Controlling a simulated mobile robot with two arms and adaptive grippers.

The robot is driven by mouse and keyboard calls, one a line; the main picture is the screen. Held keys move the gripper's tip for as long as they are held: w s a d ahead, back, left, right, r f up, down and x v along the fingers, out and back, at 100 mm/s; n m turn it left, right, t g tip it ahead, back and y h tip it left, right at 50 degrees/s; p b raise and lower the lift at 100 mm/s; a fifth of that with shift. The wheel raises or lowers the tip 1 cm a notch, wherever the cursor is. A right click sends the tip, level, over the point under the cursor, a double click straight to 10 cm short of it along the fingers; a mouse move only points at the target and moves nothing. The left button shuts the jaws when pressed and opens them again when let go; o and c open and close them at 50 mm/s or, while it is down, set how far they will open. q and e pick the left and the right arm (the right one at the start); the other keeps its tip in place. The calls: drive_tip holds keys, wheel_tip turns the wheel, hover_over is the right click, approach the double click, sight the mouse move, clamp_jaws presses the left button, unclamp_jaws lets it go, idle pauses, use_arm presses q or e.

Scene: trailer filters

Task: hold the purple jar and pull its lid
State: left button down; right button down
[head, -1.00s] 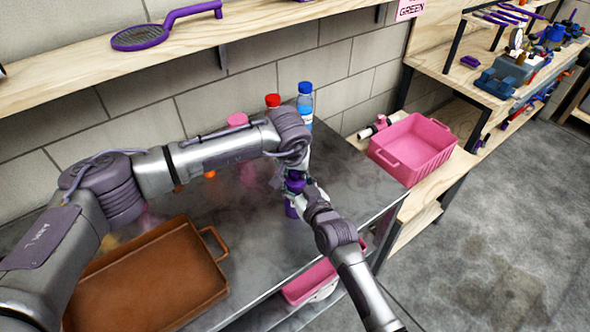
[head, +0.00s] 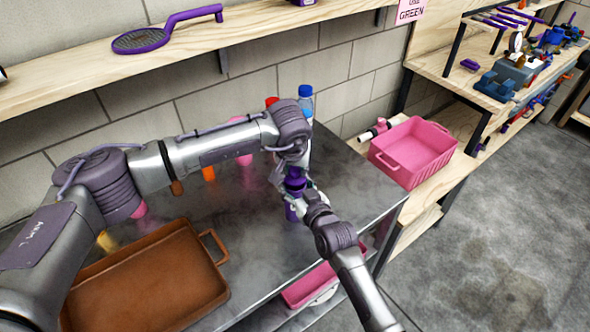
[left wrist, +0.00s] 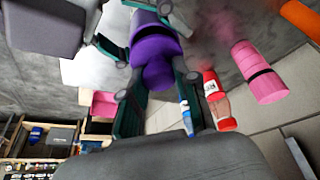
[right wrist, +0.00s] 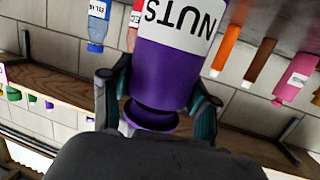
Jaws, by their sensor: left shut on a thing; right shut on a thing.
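The purple jar (right wrist: 165,72) has a white NUTS label, upside down in the right wrist view. Its lower part shows in the head view (head: 291,212), under my grippers. My right gripper (right wrist: 160,95) is shut on the jar, one finger on each side. The purple lid (left wrist: 158,75) sits between the fingers of my left gripper (left wrist: 162,85), which is shut on it from above. A dark gap shows between jar and lid (right wrist: 150,122) in the right wrist view; I cannot tell whether they still touch anywhere. The grippers hide much of both in the head view.
A brown tray (head: 150,285) lies at the front left of the metal table. A blue-capped bottle (head: 306,98), a red-capped bottle (head: 271,102) and a pink item (head: 241,159) stand behind my left arm. A pink crate (head: 412,152) is on the right bench.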

sight(295, 168)
use_arm(q)
drive_tip(key=shift+r, duration=0.1)
drive_tip(key=shift+r, duration=1.95)
use_arm(e)
drive_tip(key=shift+c, duration=1.1)
unclamp_jaws()
drive_tip(key=v, duration=1.2)
